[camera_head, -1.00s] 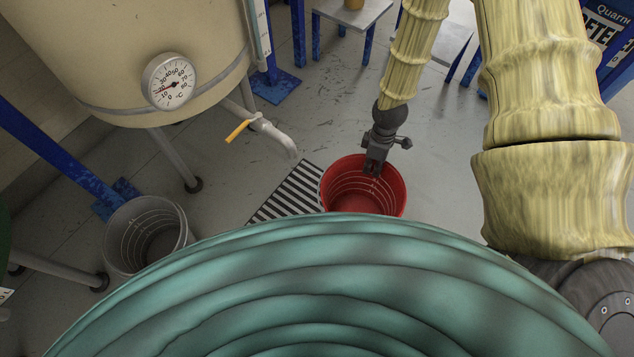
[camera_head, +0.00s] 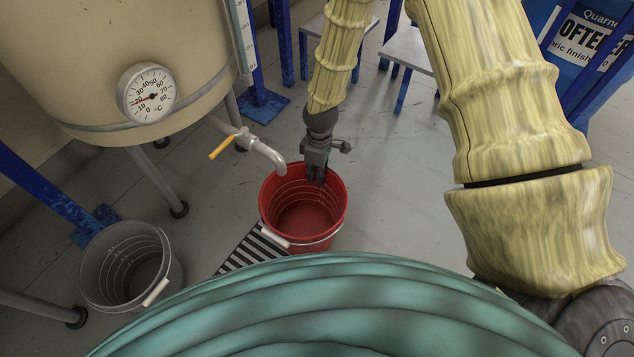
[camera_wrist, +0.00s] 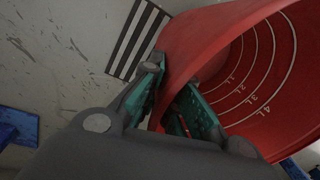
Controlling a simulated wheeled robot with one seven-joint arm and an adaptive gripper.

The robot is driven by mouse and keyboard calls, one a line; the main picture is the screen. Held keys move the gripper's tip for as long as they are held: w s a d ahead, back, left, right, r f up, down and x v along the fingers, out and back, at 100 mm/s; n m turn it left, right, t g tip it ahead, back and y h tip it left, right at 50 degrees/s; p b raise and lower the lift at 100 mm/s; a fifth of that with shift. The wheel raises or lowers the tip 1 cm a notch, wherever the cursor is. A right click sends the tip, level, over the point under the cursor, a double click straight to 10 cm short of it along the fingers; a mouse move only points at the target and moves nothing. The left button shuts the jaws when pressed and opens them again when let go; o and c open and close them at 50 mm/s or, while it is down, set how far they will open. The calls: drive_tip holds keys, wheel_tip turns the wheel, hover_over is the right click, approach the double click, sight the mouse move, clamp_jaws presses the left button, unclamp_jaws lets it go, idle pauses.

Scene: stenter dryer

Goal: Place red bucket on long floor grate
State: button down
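The red bucket (camera_head: 303,216) is in the middle of the head view, below the tap's spout, its open mouth showing graduation lines. It covers the upper right end of the striped long floor grate (camera_head: 247,254); I cannot tell whether it touches the floor. My gripper (camera_head: 317,178) is at the bucket's far rim. In the wrist view, the teal fingers (camera_wrist: 170,100) straddle the wall of the bucket (camera_wrist: 222,50), one outside and one inside, and look closed on it. The grate (camera_wrist: 138,38) shows beside the bucket there. The grate's near end is hidden behind my body.
A grey bucket (camera_head: 128,265) stands at the lower left. A beige tank (camera_head: 110,50) with a dial and a tap (camera_head: 262,150) is close left of my gripper. Blue-legged tables (camera_head: 410,50) stand behind. The floor right of the red bucket is clear.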

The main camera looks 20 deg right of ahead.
wheel_tip(320, 180, down, 3)
drive_tip(key=shift+f+b, duration=0.15)
drive_tip(key=shift+b, duration=0.95)
drive_tip(key=c, duration=1.6)
unclamp_jaws()
drive_tip(key=shift+f, duration=0.1)
drive_tip(key=shift+c, duration=0.2)
wheel_tip(320, 180, up, 12)
drive_tip(key=w+d+p, duration=0.1)
drive_tip(key=p, duration=0.5)
drive_tip(key=shift+p, duration=0.4)
drive_tip(key=shift+w, duration=0.15)
